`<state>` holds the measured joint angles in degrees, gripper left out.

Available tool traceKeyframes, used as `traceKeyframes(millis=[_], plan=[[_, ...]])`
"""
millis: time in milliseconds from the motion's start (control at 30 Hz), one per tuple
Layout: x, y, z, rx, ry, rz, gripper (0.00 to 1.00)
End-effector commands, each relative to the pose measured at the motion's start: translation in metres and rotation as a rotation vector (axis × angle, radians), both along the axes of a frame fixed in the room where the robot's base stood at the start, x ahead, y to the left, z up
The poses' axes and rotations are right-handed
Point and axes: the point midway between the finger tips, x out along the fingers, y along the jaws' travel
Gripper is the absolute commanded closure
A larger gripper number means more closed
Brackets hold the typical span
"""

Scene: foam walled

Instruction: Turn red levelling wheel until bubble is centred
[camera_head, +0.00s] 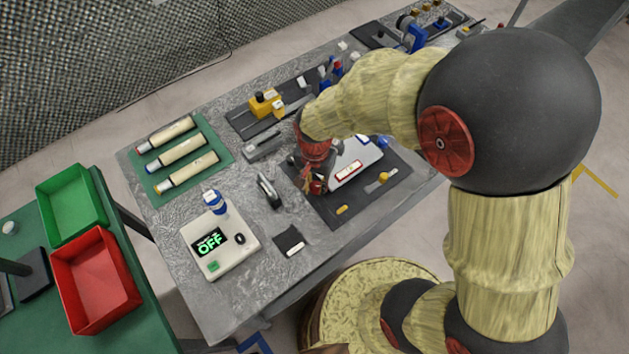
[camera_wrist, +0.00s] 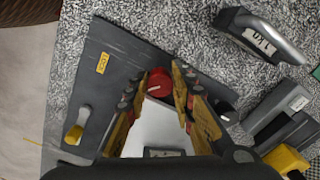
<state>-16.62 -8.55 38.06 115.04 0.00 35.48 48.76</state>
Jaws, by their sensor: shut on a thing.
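The red levelling wheel (camera_wrist: 159,83) shows in the wrist view between the fingertips of my gripper (camera_wrist: 158,88). It is a round red knob with a pale line on top. The gripper's yellow and dark fingers are closed on its two sides. In the head view my gripper (camera_head: 314,184) reaches down at the left edge of a light grey levelling plate (camera_head: 364,156), hiding the wheel. A red-framed level vial (camera_head: 347,171) lies on the plate. The bubble is too small to make out. The plate stands on a dark mat (camera_head: 340,212).
A yellow knob (camera_head: 384,177) stands on the mat's right side. A grey block (camera_head: 262,146) and a yellow device (camera_head: 264,103) stand behind.

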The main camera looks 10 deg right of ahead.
Motion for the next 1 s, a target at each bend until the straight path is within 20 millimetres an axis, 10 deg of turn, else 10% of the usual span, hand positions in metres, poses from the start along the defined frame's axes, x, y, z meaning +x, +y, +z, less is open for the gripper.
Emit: traceKeyframes(millis=[1000], plan=[[0.0002, -0.0019, 0.0006, 0.0, -0.002, 0.537, 1.0]])
